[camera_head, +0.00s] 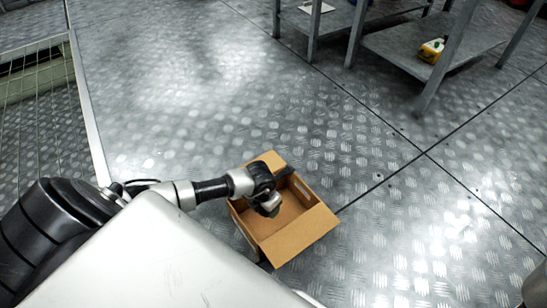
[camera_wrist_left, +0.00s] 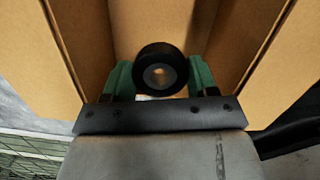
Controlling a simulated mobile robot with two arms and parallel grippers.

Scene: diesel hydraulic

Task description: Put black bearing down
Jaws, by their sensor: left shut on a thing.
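The black bearing (camera_wrist_left: 160,70) is a dark ring with a grey inner face and a hole in the middle. In the left wrist view it sits between the green fingers of my left gripper (camera_wrist_left: 160,78), which is shut on it. In the head view my left gripper (camera_head: 268,203) is over the open cardboard box (camera_head: 299,237), which stands on the floor. The box's walls (camera_wrist_left: 85,30) surround the bearing in the left wrist view. I cannot tell whether the bearing touches the box's bottom. My right gripper is not in view.
Grey metal shelves (camera_head: 405,50) stand at the back right, with a yellow bottle (camera_head: 432,50) on a lower shelf. A wire mesh panel (camera_head: 45,110) is at the left. The metal floor (camera_head: 400,220) right of the box is clear.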

